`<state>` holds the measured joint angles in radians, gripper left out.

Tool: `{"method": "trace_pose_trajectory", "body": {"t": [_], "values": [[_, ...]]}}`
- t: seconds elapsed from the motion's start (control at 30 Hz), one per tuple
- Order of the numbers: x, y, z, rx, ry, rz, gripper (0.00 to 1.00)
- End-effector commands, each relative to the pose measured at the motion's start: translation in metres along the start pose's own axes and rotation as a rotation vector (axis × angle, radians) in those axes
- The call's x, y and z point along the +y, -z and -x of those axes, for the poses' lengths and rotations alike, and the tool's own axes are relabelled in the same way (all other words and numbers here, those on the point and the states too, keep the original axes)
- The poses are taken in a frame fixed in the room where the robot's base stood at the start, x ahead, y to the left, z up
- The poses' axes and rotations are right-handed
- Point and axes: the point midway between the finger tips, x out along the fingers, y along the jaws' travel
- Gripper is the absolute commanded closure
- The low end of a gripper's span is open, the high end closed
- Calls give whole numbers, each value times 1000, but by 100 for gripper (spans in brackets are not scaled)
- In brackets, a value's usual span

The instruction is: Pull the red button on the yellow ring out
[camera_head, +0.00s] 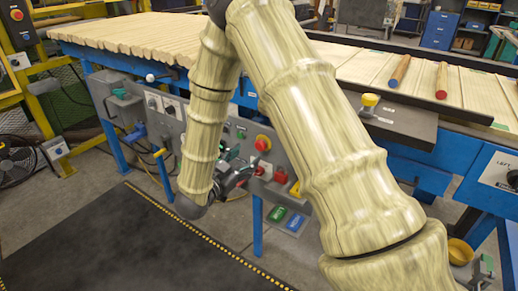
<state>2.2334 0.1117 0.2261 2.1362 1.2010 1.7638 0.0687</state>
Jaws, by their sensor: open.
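The red button (262,144) sits on a yellow ring on the grey control panel (225,132), just left of my near arm link. My gripper (248,173) is dark and small in this view, below and slightly left of the red button, in front of the panel. Its fingers point right and up, and it is open. It appears apart from the red button, though the depth between them is hard to judge. The right part of the panel is hidden behind my arm.
Another red knob (280,175) sits close to my gripper's right. Green (277,214) and blue (295,222) boxes are lower down. A blue leg (257,228) stands below the panel. The dark floor mat (120,245) is clear.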

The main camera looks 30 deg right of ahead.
Motion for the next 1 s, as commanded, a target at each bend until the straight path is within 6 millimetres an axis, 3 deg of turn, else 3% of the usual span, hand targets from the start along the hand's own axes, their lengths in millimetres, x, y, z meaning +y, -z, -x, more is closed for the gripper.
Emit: {"method": "trace_pose_trajectory", "body": {"t": [0.3, 0.5, 0.97, 1.0], "values": [[1, -1, -53, -1, -2, 0, 42], [0, -1, -76, -1, 0, 0, 42], [0, -1, -86, -2, 1, 1, 42], [0, -1, -86, -2, 1, 1, 46]]}}
